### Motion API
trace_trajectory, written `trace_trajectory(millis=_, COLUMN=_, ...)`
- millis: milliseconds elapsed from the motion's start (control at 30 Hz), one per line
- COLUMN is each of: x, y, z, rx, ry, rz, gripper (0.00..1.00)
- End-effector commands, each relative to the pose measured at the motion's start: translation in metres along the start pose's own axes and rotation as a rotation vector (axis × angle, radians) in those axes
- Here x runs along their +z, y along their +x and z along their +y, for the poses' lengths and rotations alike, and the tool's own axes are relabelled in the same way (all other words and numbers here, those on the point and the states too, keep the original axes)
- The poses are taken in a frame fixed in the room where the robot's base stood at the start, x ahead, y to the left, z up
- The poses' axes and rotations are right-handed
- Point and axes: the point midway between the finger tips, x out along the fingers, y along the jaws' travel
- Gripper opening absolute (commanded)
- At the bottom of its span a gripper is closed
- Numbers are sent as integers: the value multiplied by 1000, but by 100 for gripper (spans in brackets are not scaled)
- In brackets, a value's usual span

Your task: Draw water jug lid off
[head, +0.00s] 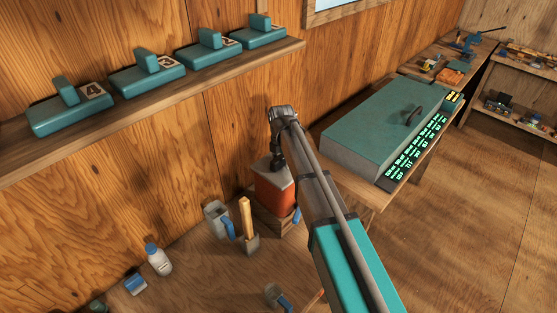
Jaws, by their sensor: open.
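The water jug (272,194) is an orange-red, boxy container standing on the lower wooden bench near the wall. Its pale grey lid (262,170) lies on top of it. My arm reaches in from the lower right and bends down at its far end. My gripper (279,168) is open, pointing down at the right part of the lid. The fingertips are small and dark, so I cannot tell whether they touch the lid. My arm covers part of the jug's right side.
A grey mug (214,214), a wooden-handled tool (246,222) and a white bottle (157,261) stand left of the jug. A blue-handled cup (273,294) is in front. A large teal-lidded chest (375,120) is at right. A wall shelf (150,105) holds several teal numbered boxes.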

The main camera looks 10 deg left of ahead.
Motion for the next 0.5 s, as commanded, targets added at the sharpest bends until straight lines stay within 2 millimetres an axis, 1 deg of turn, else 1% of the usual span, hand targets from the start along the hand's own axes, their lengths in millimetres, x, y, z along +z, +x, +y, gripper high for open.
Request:
trace_trajectory(millis=300, x=0, y=0, z=0, rx=0, ry=0, rz=0, gripper=77)
trace_trajectory(millis=367, x=0, y=0, z=0, rx=0, ry=0, rz=0, gripper=68)
trace_trajectory(millis=500, x=0, y=0, z=0, rx=0, ry=0, rz=0, gripper=42)
